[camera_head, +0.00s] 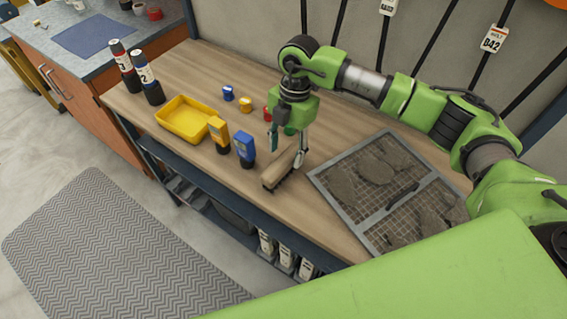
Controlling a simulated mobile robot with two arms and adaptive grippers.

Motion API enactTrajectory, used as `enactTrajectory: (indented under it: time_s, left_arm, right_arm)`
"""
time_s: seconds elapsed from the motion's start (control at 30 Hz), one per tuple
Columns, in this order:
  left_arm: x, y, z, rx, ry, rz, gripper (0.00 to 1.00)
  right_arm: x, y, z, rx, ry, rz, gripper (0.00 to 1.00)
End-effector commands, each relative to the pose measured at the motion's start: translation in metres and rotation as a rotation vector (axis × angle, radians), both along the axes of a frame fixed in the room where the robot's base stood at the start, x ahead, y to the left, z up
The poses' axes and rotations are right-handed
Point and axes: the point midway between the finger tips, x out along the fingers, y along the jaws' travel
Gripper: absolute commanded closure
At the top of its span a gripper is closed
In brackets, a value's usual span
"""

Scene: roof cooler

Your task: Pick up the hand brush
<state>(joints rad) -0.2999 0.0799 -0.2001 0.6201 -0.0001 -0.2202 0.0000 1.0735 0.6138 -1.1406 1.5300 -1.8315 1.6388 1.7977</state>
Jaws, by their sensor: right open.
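The hand brush (277,173), with a tan wooden body and a darker underside, lies on the wooden workbench (330,142) near its front edge. My right gripper (287,149) points down over the brush's far end with its fingers apart. One finger shows on the left and the other on the right, close to the brush. I cannot tell whether either finger touches it. My left gripper is not in view.
A framed mesh filter (318,182) with grey debris lies right of the brush. Blue (244,148) and yellow (218,134) handheld meters stand left of it. A yellow tray (184,120) and two dark bottles are farther left. Small coloured items sit behind.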

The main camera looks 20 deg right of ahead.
Motion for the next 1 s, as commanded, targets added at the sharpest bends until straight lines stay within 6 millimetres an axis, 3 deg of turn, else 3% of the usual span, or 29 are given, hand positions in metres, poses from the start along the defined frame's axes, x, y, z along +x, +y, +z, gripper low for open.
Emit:
enactTrajectory:
  time_s: [0.27,0.4,0.67,0.7,0.87,1.0]
  left_arm:
    - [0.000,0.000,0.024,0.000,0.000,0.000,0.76]
    - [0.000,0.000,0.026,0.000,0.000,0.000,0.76]
    - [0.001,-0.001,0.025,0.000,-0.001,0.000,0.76]
    - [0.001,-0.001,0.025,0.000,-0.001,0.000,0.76]
    - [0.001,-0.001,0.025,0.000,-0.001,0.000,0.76]
    - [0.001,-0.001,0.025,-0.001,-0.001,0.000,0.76]
  right_arm:
    - [-0.008,0.007,-0.029,-0.001,0.004,0.001,0.53]
    - [-0.008,0.010,-0.047,0.000,0.002,-0.001,0.53]
    - [-0.008,0.010,-0.053,0.000,0.000,0.000,0.53]
    - [-0.008,0.010,-0.053,0.000,0.000,0.000,0.55]
    - [-0.008,0.010,-0.052,0.000,0.000,0.000,0.97]
    - [-0.007,0.010,-0.052,0.001,-0.001,0.000,0.98]
